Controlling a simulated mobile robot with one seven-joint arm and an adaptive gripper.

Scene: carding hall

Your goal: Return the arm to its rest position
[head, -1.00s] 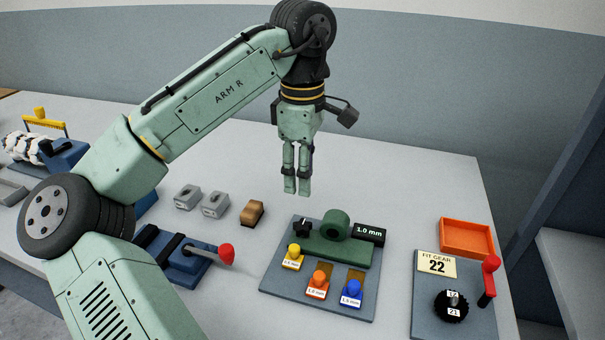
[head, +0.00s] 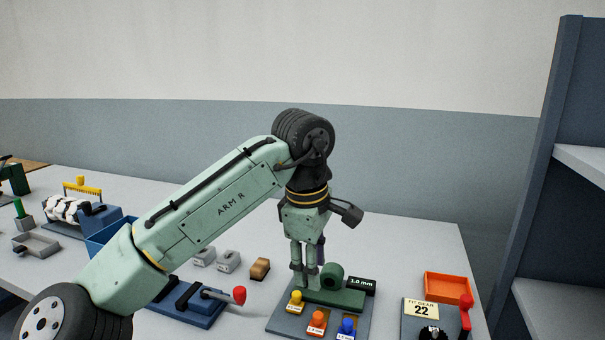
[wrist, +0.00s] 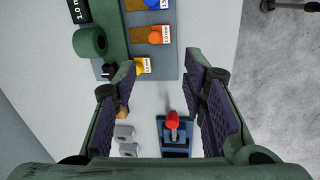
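My pale green arm, marked ARM R (head: 231,203), reaches over the bench from the lower left, bent at its wheel-like joint. My gripper (head: 308,280) hangs pointing down, and in the head view its fingertips overlap the back of the gauge board. In the wrist view my gripper (wrist: 155,80) has its two purple-padded fingers well apart, with nothing between them. The fingers look above the bench, not touching anything. The gauge board (head: 284,323) carries a green block, a 1.0 mm display (head: 362,284) and yellow, orange and blue knobs.
A blue fixture with a red-knobbed lever (head: 239,294) stands left of the board; the lever also shows in the wrist view (wrist: 172,120). Grey blocks (head: 228,261) and a brown block (head: 260,268) lie behind. An orange tray (head: 447,299) and FIT GEAR panel (head: 421,308) are right. Dark shelving (head: 545,200) bounds the right.

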